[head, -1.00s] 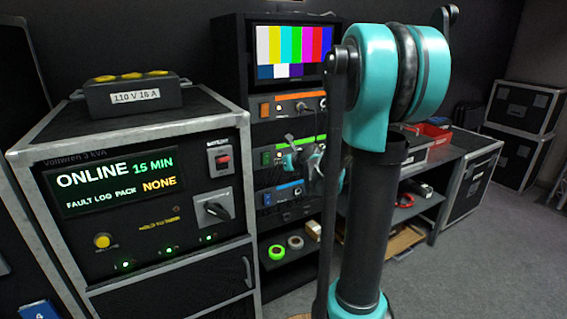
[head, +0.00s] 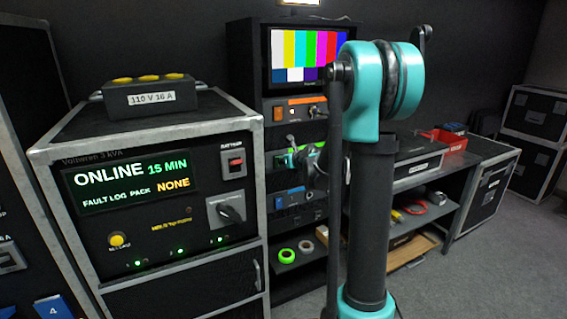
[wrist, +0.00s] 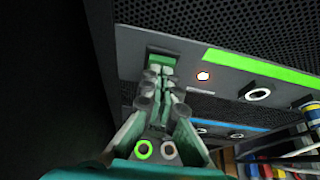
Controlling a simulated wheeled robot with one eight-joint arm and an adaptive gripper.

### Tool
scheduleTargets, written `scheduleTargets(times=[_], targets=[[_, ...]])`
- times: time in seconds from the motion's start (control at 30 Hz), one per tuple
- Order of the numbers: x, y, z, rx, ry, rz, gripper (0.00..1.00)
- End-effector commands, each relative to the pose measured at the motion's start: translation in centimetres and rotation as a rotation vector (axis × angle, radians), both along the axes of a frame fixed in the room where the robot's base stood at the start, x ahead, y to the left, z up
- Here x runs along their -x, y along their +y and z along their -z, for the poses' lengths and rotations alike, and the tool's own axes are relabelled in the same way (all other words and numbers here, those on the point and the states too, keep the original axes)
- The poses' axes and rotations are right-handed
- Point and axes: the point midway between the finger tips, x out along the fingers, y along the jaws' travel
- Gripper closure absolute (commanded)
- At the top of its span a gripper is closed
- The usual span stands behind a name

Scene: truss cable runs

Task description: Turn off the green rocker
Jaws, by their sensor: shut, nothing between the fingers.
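The green rocker (head: 281,161) is on the left end of the middle panel in the rack, under the green strip. In the wrist view the green rocker (wrist: 161,60) shows at the top of the panel, right beyond my fingertips. My gripper (wrist: 162,78) is shut and empty, its fingers pointing at the rocker and hiding its lower part. I cannot tell whether the tips touch it. A small lamp (wrist: 204,76) right of the rocker glows white with a reddish rim. In the head view my gripper (head: 292,157) is in front of the panel.
An orange rocker (head: 278,113) sits on the panel above and a blue rocker (head: 279,203) on the panel below. A power unit (head: 160,190) stands left of the rack. Cables (wrist: 300,145) hang at the wrist view's lower right.

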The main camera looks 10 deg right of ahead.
Motion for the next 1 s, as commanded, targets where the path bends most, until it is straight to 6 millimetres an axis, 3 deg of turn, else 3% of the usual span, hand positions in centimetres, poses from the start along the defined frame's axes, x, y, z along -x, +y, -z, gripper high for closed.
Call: scheduleTargets(times=[0.17, 1.0], targets=[[-0.8, 0.3, -0.3, 0.001, 0.000, 0.000, 1.00], [-0.7, 0.2, -1.9, 0.000, 0.000, 0.000, 1.00]])
